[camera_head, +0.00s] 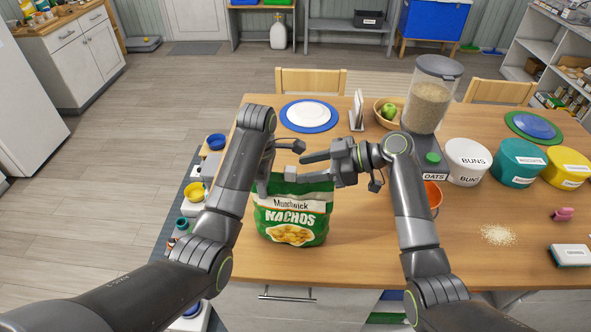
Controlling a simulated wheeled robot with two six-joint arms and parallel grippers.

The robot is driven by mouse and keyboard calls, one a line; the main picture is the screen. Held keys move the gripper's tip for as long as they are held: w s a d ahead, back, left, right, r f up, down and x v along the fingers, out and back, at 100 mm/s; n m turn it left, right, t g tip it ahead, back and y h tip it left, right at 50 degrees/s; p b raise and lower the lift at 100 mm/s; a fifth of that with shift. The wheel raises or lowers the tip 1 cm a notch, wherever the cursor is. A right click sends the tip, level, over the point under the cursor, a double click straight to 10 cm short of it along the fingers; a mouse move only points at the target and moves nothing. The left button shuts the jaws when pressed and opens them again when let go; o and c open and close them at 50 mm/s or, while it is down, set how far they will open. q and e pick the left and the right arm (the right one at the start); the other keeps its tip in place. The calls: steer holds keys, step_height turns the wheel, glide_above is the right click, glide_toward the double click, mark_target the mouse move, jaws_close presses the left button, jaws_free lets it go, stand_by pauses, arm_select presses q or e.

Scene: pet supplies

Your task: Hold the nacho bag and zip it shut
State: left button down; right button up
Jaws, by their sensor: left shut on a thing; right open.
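The green nacho bag (292,220) stands upright on the wooden table, its label facing me. My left gripper (264,184) is shut on the bag at its upper left corner. My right gripper (304,167) is open, its fingers pointing left just above the bag's top edge. The fingers hide part of the bag's top, so I cannot tell how far the zip is closed or whether the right fingers touch it.
A blue plate with a white dish (309,115) lies behind the grippers. The oats dispenser (431,95), an orange bowl (433,194) and a white buns tub (467,161) stand to the right. Spilled grains (498,235) lie at right.

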steer(key=v, duration=0.7)
steer(key=shift+d, duration=0.4)
steer(key=shift+s+r, duration=0.1)
